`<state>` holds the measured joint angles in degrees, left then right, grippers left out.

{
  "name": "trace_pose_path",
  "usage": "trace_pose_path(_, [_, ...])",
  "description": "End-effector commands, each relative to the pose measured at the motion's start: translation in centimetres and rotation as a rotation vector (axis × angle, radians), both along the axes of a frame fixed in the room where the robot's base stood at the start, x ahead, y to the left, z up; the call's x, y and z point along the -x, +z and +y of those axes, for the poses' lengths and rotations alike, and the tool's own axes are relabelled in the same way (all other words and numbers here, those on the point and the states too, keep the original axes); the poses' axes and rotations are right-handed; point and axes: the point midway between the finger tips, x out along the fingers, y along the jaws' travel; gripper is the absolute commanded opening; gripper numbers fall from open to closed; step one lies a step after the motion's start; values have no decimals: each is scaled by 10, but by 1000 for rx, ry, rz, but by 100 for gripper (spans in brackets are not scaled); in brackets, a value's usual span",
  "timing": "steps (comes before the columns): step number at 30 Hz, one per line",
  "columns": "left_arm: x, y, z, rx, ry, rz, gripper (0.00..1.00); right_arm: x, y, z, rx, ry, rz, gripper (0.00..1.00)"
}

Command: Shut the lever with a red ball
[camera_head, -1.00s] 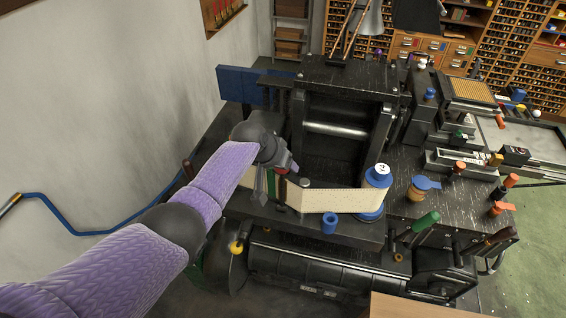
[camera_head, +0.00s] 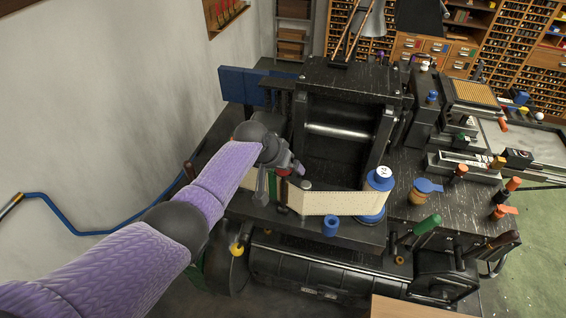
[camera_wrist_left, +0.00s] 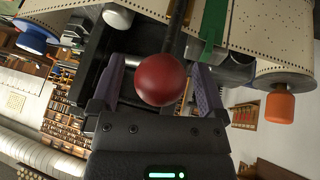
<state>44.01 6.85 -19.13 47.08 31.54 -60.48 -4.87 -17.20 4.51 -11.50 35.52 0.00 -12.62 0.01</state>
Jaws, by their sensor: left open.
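The red ball (camera_wrist_left: 162,80) is the knob of a dark lever (camera_wrist_left: 178,35). It fills the middle of the left wrist view, between the two fingers of my left gripper (camera_wrist_left: 155,85). The fingers stand open on either side, and I see gaps between them and the ball. In the head view my left gripper (camera_head: 272,188) is at the left front of the black machine, by the paper strip. A small bit of the red ball (camera_head: 284,172) shows beside it; the lever is mostly hidden there. My right gripper is not in view.
A perforated paper strip (camera_head: 335,203) runs to a blue-based spool (camera_head: 377,180) right of my gripper. A small blue cylinder (camera_head: 330,226) stands in front. The black machine (camera_head: 345,75) rises behind. A grey wall (camera_head: 100,100) is at the left.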

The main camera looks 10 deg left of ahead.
Motion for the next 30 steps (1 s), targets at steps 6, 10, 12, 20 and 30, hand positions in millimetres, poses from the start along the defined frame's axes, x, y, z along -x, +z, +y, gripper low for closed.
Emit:
trace_pose_path(6, [12, 30, 9, -2, 0, -3, 95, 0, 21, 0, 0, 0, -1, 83])
trace_pose_path(10, [24, 52, 16, -2, -2, -4, 95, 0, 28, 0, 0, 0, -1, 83])
trace_pose_path(12, [31, 64, 20, -2, -2, -4, 95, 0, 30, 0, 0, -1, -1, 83])
trace_pose_path(20, [42, 85, 27, -1, 1, -1, 95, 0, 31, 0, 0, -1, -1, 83])
trace_pose_path(30, [42, 85, 27, 0, 0, -1, 95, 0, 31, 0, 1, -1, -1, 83])
